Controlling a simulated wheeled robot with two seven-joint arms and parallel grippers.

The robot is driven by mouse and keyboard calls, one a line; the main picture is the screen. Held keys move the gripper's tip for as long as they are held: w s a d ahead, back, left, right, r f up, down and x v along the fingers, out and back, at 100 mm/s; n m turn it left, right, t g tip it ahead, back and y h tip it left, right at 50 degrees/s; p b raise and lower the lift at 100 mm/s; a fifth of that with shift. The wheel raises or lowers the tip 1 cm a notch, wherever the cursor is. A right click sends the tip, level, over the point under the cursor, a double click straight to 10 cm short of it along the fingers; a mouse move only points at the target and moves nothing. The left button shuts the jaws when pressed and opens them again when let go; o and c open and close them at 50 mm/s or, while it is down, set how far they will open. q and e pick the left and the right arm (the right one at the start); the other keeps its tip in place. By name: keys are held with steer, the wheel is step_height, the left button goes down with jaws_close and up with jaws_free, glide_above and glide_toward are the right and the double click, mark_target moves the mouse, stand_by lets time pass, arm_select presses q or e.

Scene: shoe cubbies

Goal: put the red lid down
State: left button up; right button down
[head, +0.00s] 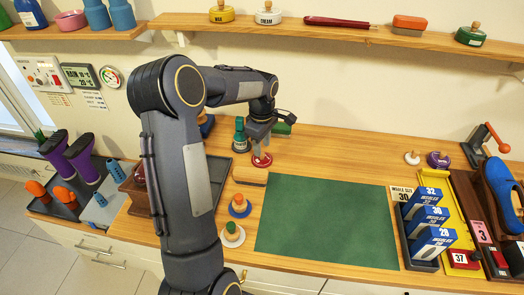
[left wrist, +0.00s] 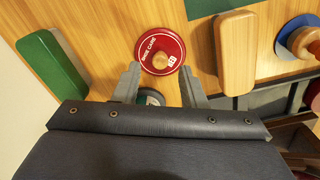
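The red lid (head: 262,160) lies on the wooden counter, just behind the green mat's back left corner. In the left wrist view the red lid (left wrist: 161,42) shows white lettering and a round wooden knob. My left gripper (head: 260,151) is directly above the lid and points down. In the left wrist view my left gripper (left wrist: 160,69) has its fingers apart, one on each side of the knob, with visible gaps and nothing held. The exact height of the fingertips over the lid is hard to tell. My right gripper is not in view.
A wooden-backed brush (head: 250,176) lies in front of the lid, and a green brush (head: 283,127) behind it. A green bottle (head: 240,135) stands close on the left. The green mat (head: 325,222) is bare. Insole boxes (head: 428,220) stand at right.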

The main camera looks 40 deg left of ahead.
arm_select(q)
step_height(320, 180, up, 9)
steer(key=s+d+r+m+t+h, duration=0.1)
steer(key=s+d+r+m+t, duration=0.3)
steer(key=s+d+m, duration=0.55)
steer(key=s+d+f+m+t+h, duration=0.1)
steer(key=s+d+f+m, duration=0.3)
steer(key=s+d+m, duration=0.4)
steer(key=s+d+h, duration=0.1)
steer(key=s+d, duration=0.1)
steer(key=s, duration=0.5)
steer(key=shift+s+d+h, duration=0.15)
steer(key=shift+d+h, duration=0.1)
steer(key=shift+h, duration=0.15)
